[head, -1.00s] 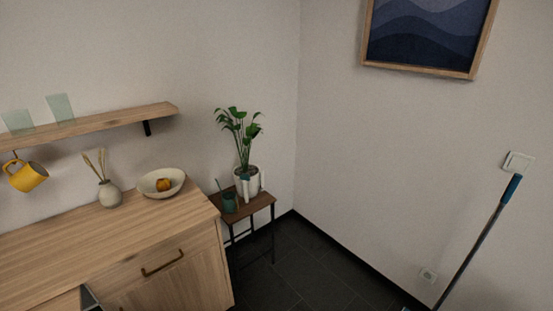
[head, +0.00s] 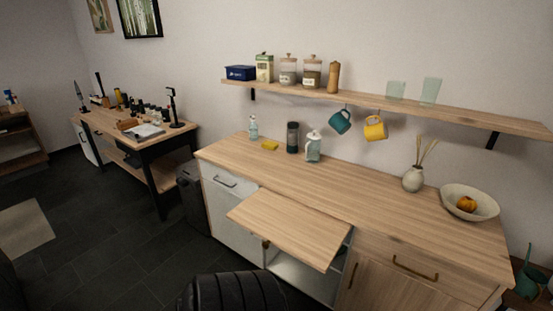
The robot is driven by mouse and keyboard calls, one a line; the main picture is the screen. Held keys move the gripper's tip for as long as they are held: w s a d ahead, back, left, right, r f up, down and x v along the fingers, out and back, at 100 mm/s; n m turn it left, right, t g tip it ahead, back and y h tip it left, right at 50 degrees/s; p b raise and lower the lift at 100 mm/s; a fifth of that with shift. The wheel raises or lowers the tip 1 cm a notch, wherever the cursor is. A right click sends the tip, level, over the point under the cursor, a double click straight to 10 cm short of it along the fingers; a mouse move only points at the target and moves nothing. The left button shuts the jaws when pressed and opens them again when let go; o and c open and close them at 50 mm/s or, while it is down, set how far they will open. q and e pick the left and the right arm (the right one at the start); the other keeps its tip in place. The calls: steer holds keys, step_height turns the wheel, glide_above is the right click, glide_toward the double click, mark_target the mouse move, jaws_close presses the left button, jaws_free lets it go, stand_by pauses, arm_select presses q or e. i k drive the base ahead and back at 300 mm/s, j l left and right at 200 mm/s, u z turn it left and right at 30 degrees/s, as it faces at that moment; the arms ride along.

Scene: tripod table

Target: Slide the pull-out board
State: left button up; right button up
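The pull-out board (head: 290,226) is a light wood panel. It sticks out from the front of the wooden counter (head: 380,202), just under the worktop, over an open white compartment (head: 303,277). A small dark spot, perhaps a knob, shows at its front edge. Neither of my grippers is in the head view. A black ribbed rounded shape at the bottom middle hides part of the floor in front of the board.
Soap bottle (head: 253,127), yellow sponge (head: 269,145), dark tumbler (head: 292,137), pale jar (head: 313,146), vase (head: 413,178) and bowl (head: 468,203) stand on the counter. A dark bin (head: 193,198) is left of it. The dark floor (head: 130,255) at left is open.

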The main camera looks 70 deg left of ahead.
mark_target(313, 237)
steer(key=u, duration=2.25)
